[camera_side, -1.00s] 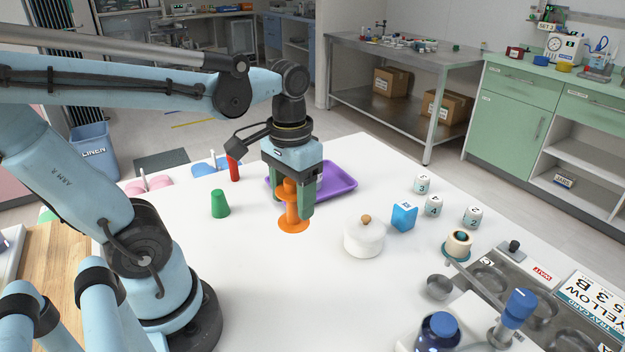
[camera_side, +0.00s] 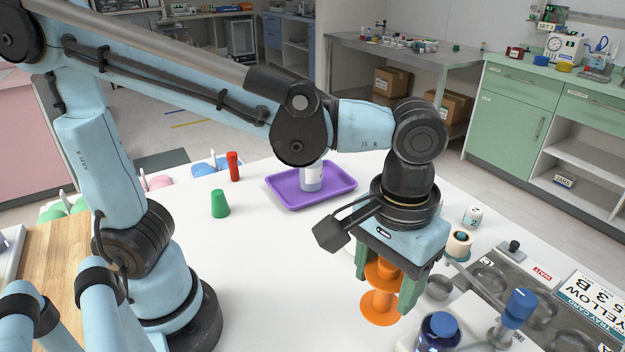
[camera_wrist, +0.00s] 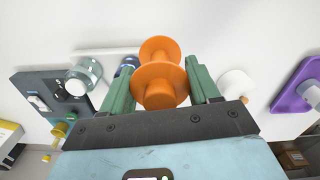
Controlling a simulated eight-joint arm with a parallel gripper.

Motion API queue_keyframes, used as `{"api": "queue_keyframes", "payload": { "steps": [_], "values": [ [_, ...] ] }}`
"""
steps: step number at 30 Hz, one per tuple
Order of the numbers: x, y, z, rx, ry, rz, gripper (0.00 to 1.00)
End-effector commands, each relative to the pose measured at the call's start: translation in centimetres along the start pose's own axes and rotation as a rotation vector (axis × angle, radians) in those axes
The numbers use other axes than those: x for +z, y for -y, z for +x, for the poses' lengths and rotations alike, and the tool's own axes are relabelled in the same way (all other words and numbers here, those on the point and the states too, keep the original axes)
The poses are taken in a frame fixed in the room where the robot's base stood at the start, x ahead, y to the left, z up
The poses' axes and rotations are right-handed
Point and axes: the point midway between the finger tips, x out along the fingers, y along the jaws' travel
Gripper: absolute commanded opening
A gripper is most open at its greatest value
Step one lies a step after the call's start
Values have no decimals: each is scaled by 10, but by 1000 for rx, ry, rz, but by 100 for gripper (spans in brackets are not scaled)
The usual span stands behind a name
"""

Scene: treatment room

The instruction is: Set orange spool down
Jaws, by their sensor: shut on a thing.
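The orange spool (camera_side: 380,307) is upright between the two green fingers of my gripper (camera_side: 388,283), which is shut on it. In the side view the spool is over the right front part of the white table; I cannot tell whether its base touches the top. In the wrist view the spool (camera_wrist: 160,85) fills the space between the fingers of my gripper (camera_wrist: 160,88), with its far flange beyond the fingertips.
A blue-capped bottle (camera_side: 438,332) stands close in front and to the right. A metal tray (camera_side: 515,285) lies further right. A white lidded pot (camera_wrist: 235,84) is near my gripper. A purple tray (camera_side: 290,203) holds a white bottle (camera_side: 311,178). The table's middle is clear.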

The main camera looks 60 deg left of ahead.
Motion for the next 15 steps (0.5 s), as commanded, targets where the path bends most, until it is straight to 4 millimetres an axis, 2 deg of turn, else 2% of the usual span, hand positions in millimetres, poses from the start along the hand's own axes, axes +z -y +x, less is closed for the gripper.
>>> {"api": "queue_keyframes", "payload": {
  "steps": [5, 15],
  "values": [
    [-16, 7, 12, 0, 0, -7, 31],
    [-76, 43, 54, 0, 0, -6, 31]
  ]
}}
